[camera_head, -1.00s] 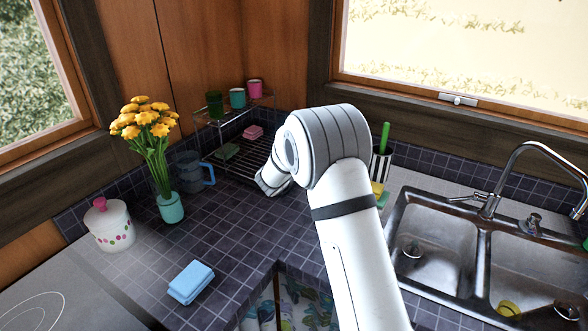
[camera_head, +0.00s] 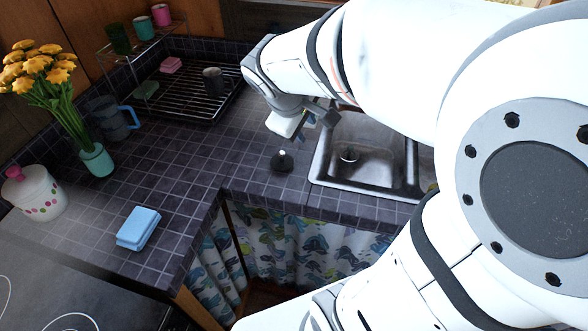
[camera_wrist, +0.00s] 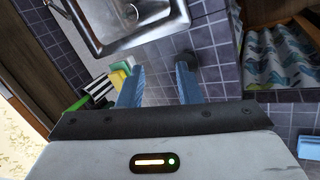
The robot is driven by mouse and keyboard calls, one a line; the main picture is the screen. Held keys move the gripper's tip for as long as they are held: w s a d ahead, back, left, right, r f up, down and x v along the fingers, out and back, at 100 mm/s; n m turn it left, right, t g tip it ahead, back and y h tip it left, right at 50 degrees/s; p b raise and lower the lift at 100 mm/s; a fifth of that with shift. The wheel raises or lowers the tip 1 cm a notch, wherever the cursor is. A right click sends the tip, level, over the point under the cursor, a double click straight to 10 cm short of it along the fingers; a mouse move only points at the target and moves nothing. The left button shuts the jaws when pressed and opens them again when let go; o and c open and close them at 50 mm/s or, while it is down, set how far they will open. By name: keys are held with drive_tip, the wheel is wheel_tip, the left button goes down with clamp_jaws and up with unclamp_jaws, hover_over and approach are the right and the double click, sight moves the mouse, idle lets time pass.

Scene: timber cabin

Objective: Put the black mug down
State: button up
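A dark, nearly black mug (camera_head: 212,80) stands upright on the wire dish rack (camera_head: 178,104) at the back of the counter in the head view. Its handle cannot be made out. My gripper (camera_head: 316,122) is to the right of the mug, apart from it, above the counter by the left sink basin. In the wrist view the two blue-grey fingers of my gripper (camera_wrist: 160,72) are spread, with only tiles visible between them. The mug cannot be made out in the wrist view.
A small dark object (camera_head: 283,160) sits on the counter near the sink (camera_head: 318,168). The middle counter is clear.

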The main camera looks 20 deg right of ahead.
drive_tip(key=s+a+f+m+y, duration=0.1)
drive_tip(key=s+a+m+y, duration=0.3)
drive_tip(key=s, duration=0.7)
drive_tip(key=a+m, duration=0.2)
drive_tip(key=m, duration=0.1)
drive_tip(key=shift+s+y, duration=0.25)
drive_tip(key=shift+y, duration=0.05)
